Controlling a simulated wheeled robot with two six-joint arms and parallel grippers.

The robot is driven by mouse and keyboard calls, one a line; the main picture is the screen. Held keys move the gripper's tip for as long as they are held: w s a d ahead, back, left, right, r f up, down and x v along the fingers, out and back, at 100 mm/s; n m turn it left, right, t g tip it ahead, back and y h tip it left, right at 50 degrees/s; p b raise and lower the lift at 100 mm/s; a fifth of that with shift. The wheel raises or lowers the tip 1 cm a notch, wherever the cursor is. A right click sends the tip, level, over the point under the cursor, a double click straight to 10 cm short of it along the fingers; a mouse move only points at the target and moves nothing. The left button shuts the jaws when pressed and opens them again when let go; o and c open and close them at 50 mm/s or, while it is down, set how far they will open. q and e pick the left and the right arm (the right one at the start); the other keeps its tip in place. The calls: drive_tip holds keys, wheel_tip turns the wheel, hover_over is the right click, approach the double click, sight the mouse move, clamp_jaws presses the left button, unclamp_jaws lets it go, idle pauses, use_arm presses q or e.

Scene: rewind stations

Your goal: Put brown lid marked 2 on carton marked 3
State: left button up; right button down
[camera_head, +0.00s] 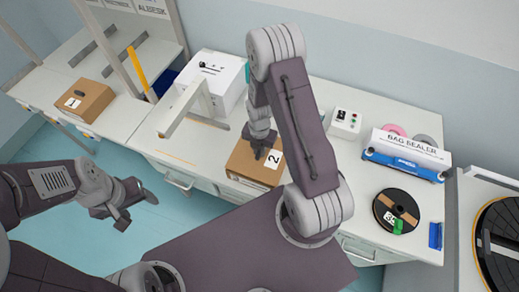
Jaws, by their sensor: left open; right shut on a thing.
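The brown lid marked 2 (243,164) is at the middle of the bench near its front edge, its white label facing up. My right gripper (259,153) reaches down onto it from above and is shut on it. I cannot tell whether the lid rests on a carton or on the bench. No carton marked 3 can be made out; my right arm hides part of the bench. A brown box marked 1 (92,100) sits on the left bench. My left gripper (138,206) is open and empty, in front of the bench over the floor.
A white machine (222,75) stands behind the lid, to its left. To the right are a button box (345,122), a blue-and-white bag sealer (405,155), a dark reel (385,208) and a blue block (435,236). A yellow post (137,69) rises at the left.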

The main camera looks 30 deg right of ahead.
drive_tip(key=shift+f+b, duration=0.9)
drive_tip(key=shift+f, duration=0.3)
drive_tip(key=c, duration=1.3)
unclamp_jaws()
drive_tip(key=shift+r, duration=0.1)
wheel_tip(320, 180, up, 9)
drive_tip(key=shift+r+b, duration=0.1)
drive_tip(key=shift+b, duration=0.35)
